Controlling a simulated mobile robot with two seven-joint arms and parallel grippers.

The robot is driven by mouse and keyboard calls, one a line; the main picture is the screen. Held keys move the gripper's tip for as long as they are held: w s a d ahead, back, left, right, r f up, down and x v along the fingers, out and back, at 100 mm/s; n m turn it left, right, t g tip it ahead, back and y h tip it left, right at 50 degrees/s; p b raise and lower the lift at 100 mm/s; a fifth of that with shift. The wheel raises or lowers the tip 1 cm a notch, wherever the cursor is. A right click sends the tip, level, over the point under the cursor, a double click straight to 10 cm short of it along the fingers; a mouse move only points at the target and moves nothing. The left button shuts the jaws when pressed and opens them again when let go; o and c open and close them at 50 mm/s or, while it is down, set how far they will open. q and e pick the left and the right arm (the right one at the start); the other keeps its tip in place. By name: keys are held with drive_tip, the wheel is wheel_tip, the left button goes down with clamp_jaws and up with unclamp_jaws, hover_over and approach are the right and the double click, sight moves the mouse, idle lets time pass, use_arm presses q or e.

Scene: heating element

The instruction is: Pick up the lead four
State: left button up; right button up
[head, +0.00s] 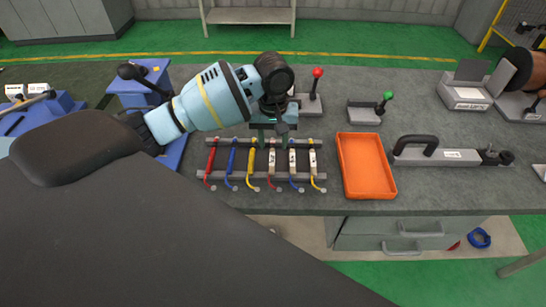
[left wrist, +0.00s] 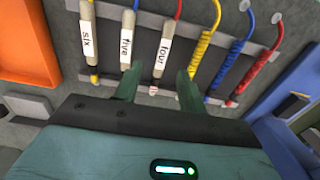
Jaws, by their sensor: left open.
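Lead four (head: 271,160) hangs on the grey rack among the other leads; its white label shows in the left wrist view (left wrist: 162,48), next to a yellow lead (left wrist: 200,45). My left gripper (head: 273,130) is over the rack's far edge. In the left wrist view its open fingers (left wrist: 158,88) point at lead four, one on each side of its near end. Nothing is held between them. Whether they touch the lead, I cannot tell. My right gripper is not in view.
Leads five (head: 292,160) and six (head: 312,160) hang close beside lead four. An orange tray (head: 391,190) is right of the rack. Red-knobbed (head: 316,85) and green-knobbed (head: 382,105) stands are behind. A grey handled tool (head: 450,156) lies farther right.

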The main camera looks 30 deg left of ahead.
sight(272, 157)
use_arm(q)
drive_tip(key=shift+w+f, duration=0.1)
drive_tip(key=shift+f, duration=0.15)
drive_tip(key=f, duration=0.5)
drive_tip(key=shift+a+b, duration=0.3)
clamp_jaws()
